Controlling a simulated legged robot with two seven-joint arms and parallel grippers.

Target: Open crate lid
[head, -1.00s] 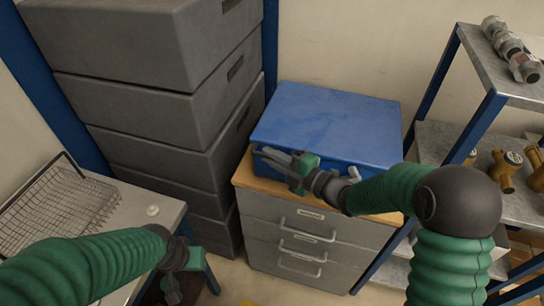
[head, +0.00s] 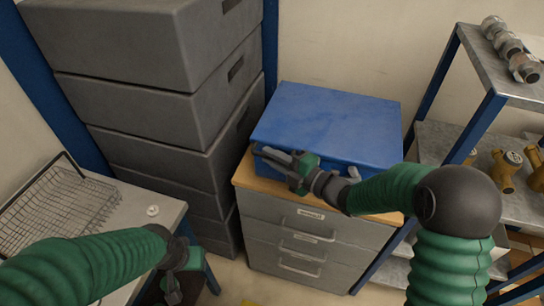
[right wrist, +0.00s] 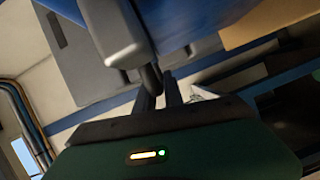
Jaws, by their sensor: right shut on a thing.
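The blue crate (head: 325,125) stands on a wood-topped drawer cabinet with its lid down. A grey latch (head: 354,173) shows on the right of its front. My right gripper (head: 272,156) is at the left part of the crate's front, just under the lid's edge. In the right wrist view a light grey latch-like piece (right wrist: 125,42) is at the dark fingers, with blue crate surface behind it. The right gripper is shut on this piece; the exact contact is partly hidden. My left gripper (head: 172,288) hangs low beside the left table, away from the crate; its jaws are unclear.
Tall stacked grey boxes (head: 150,110) stand left of the crate. The drawer cabinet (head: 310,235) has several handles. A metal shelf (head: 515,90) with brass parts (head: 505,170) is close on the right. A wire basket (head: 60,210) sits on the left table.

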